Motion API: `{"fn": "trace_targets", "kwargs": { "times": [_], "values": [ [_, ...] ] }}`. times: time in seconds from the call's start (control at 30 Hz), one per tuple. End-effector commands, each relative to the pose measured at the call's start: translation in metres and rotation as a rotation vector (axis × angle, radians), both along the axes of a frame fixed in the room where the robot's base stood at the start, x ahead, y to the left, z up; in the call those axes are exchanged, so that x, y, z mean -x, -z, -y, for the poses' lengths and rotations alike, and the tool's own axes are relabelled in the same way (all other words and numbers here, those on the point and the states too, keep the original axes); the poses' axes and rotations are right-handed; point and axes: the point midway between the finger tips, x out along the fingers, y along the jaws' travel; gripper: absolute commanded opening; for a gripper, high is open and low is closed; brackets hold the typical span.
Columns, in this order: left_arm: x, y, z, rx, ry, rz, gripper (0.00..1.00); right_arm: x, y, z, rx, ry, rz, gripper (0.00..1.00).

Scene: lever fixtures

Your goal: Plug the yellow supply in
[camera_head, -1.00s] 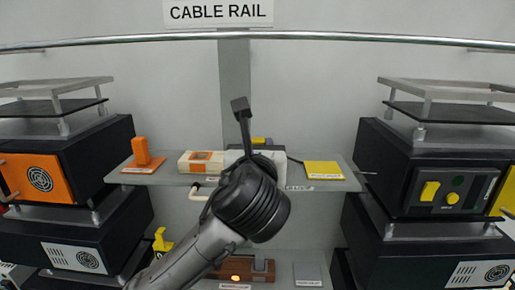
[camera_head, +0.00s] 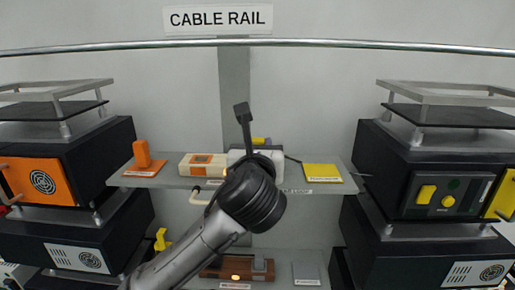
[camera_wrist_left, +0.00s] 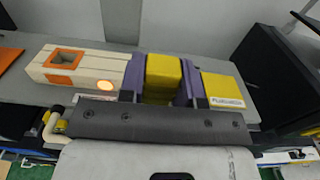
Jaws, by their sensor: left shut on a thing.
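My left gripper (camera_wrist_left: 163,82) is shut on a yellow block-shaped plug (camera_wrist_left: 163,72), with a purple finger on each side. In the head view my left wrist hides most of the plug, and only a bit of yellow (camera_head: 261,141) shows above it. Left of the plug, a cream block (camera_wrist_left: 85,68) with an orange-rimmed square opening (camera_wrist_left: 66,58) and a glowing orange light lies on the shelf; it also shows in the head view (camera_head: 203,165). The plug appears beside this block, not in the opening. My right gripper is out of view.
A yellow labelled pad (camera_head: 322,173) lies right of the gripper on the grey shelf (camera_head: 175,181). An orange upright piece (camera_head: 142,154) stands at the shelf's left. Black cabinets flank the shelf. A metal rail (camera_head: 340,41) runs above.

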Motion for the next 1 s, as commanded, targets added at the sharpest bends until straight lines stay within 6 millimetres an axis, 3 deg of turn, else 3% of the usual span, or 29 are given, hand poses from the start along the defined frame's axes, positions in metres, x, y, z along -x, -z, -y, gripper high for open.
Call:
{"fn": "trace_targets", "kwargs": {
  "times": [1.0],
  "values": [
    [-0.049,0.000,0.002,-0.001,0.000,0.000,0.08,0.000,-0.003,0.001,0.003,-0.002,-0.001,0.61]
  ]
}}
